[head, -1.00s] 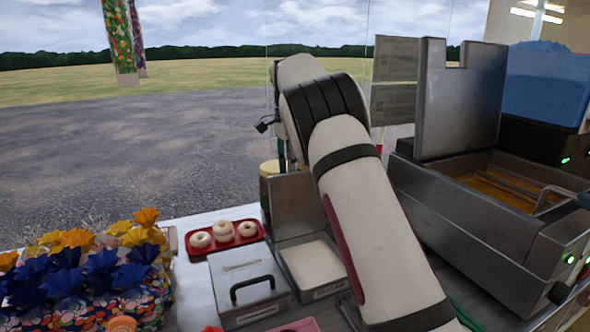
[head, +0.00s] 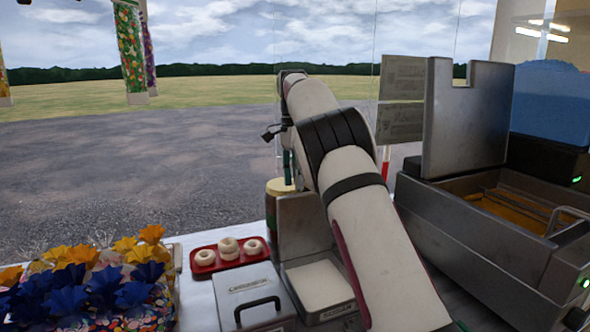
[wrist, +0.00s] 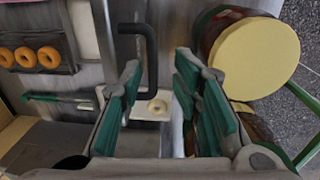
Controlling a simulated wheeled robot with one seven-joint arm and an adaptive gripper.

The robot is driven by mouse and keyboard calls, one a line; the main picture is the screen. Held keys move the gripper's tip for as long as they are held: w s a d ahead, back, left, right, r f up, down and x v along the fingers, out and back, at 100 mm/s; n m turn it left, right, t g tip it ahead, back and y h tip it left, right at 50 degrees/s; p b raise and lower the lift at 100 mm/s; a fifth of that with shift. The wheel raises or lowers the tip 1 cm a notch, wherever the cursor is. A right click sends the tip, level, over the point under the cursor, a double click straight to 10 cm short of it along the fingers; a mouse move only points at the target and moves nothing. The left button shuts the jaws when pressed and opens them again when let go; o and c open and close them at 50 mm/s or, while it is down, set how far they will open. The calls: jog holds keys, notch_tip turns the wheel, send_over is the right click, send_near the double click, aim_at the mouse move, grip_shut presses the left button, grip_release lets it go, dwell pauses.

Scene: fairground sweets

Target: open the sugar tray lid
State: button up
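The sugar tray (head: 335,312) is an open metal tray of white sugar (head: 318,287) in the head view, left of my arm. Its metal lid (head: 300,228) stands raised, roughly upright, at the tray's back edge. My arm reaches over it, and my gripper (head: 288,168) is mostly hidden behind arm and lid. In the wrist view my gripper (wrist: 158,62) has its two green-padded fingers apart with nothing clamped between them. A black bar handle (wrist: 150,55) shows close to the left fingertip; whether they touch I cannot tell.
A closed metal tray (head: 250,290) with a black handle stands left of the sugar tray. A red tray (head: 200,270) of doughnuts is behind it. A yellow-lidded jar (head: 280,187) stands beside the lid; its top fills the wrist view's right (wrist: 255,58). A fryer (head: 470,240) is right.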

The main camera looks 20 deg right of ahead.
jog(key=shift+w+r, duration=0.1)
jog(key=shift+r, duration=1.55)
jog(key=shift+r, duration=0.1)
jog(key=s+a+r+n+t+y+p, duration=0.15)
jog(key=s+r+n, duration=0.25)
jog(key=s+r, duration=0.45)
jog(key=s+a+r+n+t+h+p, duration=0.15)
jog(key=s+r+n, duration=0.3)
jog(key=s, duration=0.75)
jog(key=s+a+f+n+p, duration=0.1)
jog(key=s+a+f+n, duration=0.1)
jog(key=s, duration=0.7)
jog(key=s+a+f+n+t+p, duration=0.1)
jog(key=s+f+n, duration=0.3)
jog(key=s, duration=0.5)
jog(key=s+a+f+n+t+p, duration=0.1)
jog(key=s+a+f+n, duration=0.2)
jog(key=s, duration=0.6)
notch_tip(320, 180, down, 3)
jog(key=shift+r, duration=0.2)
